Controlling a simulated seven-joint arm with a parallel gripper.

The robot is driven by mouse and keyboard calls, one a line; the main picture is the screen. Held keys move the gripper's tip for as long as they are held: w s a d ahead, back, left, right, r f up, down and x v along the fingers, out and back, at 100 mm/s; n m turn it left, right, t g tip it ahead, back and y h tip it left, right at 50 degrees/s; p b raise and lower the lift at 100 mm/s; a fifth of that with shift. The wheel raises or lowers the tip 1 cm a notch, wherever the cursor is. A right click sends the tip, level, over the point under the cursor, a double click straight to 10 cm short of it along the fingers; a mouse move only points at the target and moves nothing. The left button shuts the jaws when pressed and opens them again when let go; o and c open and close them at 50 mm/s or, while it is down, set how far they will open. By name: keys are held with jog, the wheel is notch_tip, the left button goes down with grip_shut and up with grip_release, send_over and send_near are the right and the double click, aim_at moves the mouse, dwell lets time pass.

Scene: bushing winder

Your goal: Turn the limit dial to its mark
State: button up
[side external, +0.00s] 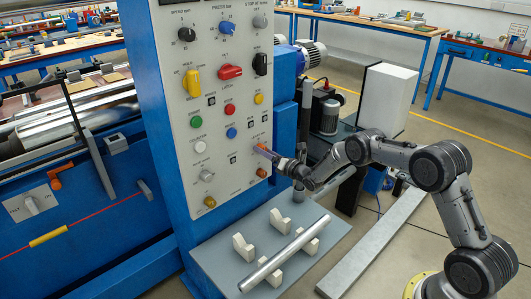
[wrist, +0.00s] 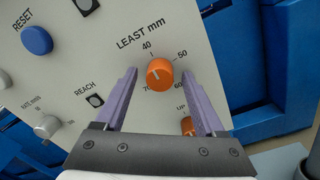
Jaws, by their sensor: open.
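An orange dial (wrist: 160,74) sits on the grey panel under the printed words "LEAST mm", with 40, 50, 60 and 70 around it. I see no label reading "limit". A short pale line shows on its face, toward the upper left; its exact reading is unclear. My gripper (wrist: 159,73) is open, its two purple fingers on the left and right of the dial with a visible gap on each side. In the side external view my gripper (side external: 268,152) is at the panel's lower right and mostly covers the dial.
Below the dial is another orange control (wrist: 187,125) marked "UP", near the right finger. A blue RESET button (wrist: 37,40) and a REACH switch (wrist: 95,100) lie to the left. A metal bar (side external: 285,255) rests on pale blocks on the shelf below.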

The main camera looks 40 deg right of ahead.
jog(key=s, duration=1.3)
jog(key=shift+s+d, duration=0.15)
jog(key=shift+s, duration=0.25)
